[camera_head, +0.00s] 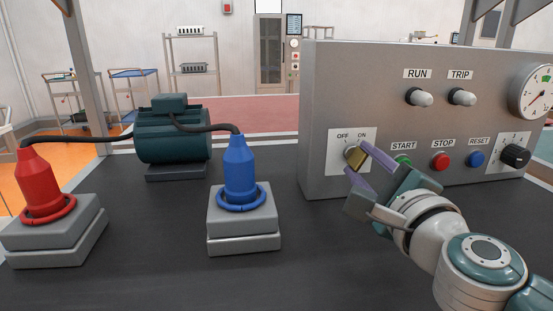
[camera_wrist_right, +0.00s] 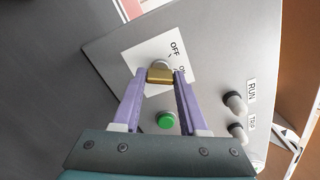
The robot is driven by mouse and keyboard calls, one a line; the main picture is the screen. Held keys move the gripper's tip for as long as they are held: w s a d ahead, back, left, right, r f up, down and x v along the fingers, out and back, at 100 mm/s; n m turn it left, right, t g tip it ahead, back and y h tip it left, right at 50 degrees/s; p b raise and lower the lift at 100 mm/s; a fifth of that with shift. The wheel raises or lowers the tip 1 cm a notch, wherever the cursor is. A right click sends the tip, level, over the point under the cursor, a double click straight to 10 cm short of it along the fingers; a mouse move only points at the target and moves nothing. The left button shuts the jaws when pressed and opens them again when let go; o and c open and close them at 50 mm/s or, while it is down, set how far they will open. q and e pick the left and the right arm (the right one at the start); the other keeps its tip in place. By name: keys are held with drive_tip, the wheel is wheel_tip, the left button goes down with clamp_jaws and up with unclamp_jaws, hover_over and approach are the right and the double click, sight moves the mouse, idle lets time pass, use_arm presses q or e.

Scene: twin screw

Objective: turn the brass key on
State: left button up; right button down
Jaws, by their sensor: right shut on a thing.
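The brass key (camera_head: 355,157) sits on the white OFF/ON plate at the left of the grey control panel (camera_head: 318,120). My right gripper (camera_head: 361,160) reaches it from the front right, its purple fingers shut on the key. In the right wrist view the brass key (camera_wrist_right: 160,74) lies between the two fingertips of my right gripper (camera_wrist_right: 161,76), below the OFF and ON labels. The fingers partly hide the key in the head view, and I cannot tell its exact angle. My left gripper is in neither view.
The green START button (camera_head: 402,160) is close beside my right fingers. The red STOP button (camera_head: 440,161), blue RESET button (camera_head: 476,158) and black knob (camera_head: 515,156) are further right. A blue plug (camera_head: 240,170), a red plug (camera_head: 40,180) and a motor (camera_head: 172,138) stand left.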

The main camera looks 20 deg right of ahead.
drive_tip(key=shift+f+m, duration=0.1)
drive_tip(key=shift+m, duration=0.2)
drive_tip(key=shift+c, duration=2.2)
unclamp_jaws()
drive_tip(key=v, duration=1)
drive_tip(key=shift+a, duration=0.1)
drive_tip(key=shift+w, duration=0.1)
